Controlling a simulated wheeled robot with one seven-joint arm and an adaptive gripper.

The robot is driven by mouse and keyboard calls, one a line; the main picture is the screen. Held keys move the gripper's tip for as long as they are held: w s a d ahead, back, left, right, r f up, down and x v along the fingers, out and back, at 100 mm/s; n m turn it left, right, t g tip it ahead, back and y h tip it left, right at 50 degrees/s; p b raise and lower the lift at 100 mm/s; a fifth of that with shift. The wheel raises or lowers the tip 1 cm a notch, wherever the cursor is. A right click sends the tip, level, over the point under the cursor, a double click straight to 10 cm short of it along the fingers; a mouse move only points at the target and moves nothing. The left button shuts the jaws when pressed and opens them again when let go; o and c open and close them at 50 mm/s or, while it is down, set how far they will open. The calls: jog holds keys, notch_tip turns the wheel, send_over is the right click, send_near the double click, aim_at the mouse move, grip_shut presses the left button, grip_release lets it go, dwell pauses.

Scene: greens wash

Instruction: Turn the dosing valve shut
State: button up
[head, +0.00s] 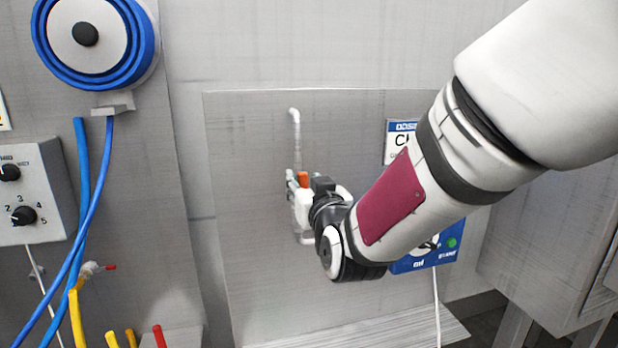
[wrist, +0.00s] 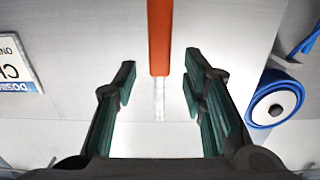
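The dosing valve shows in the head view as a small orange handle (head: 303,179) on white pipework (head: 295,130) fixed to a grey wall panel. In the wrist view the orange handle (wrist: 158,38) is a long flat bar coming down from the top edge. Its lower end lies between my two fingertips, with a gap on both sides. My gripper (wrist: 159,82) is open, with dark green pads, and touches nothing that I can see. In the head view my wrist hides most of the gripper and part of the valve.
A blue and white sign (head: 400,140) is on the panel, and a blue box (head: 420,262) is partly behind my arm. On the left are a blue hose reel (head: 92,40), a knob box (head: 25,190) and hanging blue hoses (head: 88,200).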

aim_at(303, 179)
jog(key=shift+x, duration=1.7)
grip_shut()
